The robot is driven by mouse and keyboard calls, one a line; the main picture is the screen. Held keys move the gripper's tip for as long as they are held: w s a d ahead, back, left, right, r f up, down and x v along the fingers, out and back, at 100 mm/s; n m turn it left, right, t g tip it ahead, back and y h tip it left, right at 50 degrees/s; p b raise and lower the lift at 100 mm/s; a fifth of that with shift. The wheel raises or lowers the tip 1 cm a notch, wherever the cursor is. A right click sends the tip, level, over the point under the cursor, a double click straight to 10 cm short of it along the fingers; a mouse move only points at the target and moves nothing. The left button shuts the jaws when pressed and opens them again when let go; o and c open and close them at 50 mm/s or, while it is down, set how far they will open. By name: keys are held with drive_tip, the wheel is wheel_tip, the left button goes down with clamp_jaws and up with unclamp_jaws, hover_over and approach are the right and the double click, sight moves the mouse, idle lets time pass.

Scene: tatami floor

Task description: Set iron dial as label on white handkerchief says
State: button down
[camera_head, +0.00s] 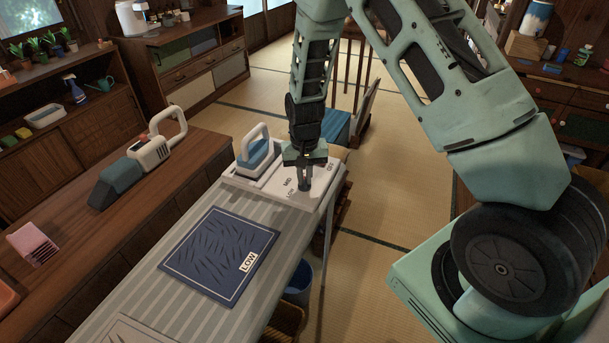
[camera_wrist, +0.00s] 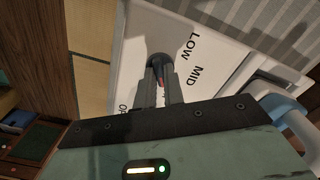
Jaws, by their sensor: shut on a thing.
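My gripper (camera_head: 304,186) reaches down onto the control panel (camera_head: 268,186) at the far end of the ironing board. It is shut on the dark round dial (camera_wrist: 158,60), with a finger on each side. A red mark shows on the dial between the fingers; its exact setting is hard to tell. LOW and MID are printed beside the dial, and an "O" word is partly hidden. The iron (camera_head: 257,155) stands on the panel, left of my gripper. A pale handkerchief (camera_head: 138,331) is cut off at the bottom edge; no label shows on it. A blue handkerchief (camera_head: 217,247) bears a LOW label.
The striped ironing board (camera_head: 178,290) runs toward the bottom left. A wooden counter (camera_head: 140,228) beside it holds a handheld vacuum (camera_head: 140,160) and a pink item (camera_head: 32,243). A blue bucket (camera_head: 300,283) stands below the board. Tatami floor is open to the right.

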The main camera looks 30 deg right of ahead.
sight(305, 180)
drive_tip(key=shift+m, duration=0.3)
idle(0.4)
drive_tip(key=c, duration=1.5)
unclamp_jaws()
drive_tip(key=shift+r, duration=0.15)
wheel_tip(305, 180, up, 17)
drive_tip(key=b, duration=0.1)
drive_tip(key=shift+r, duration=0.1)
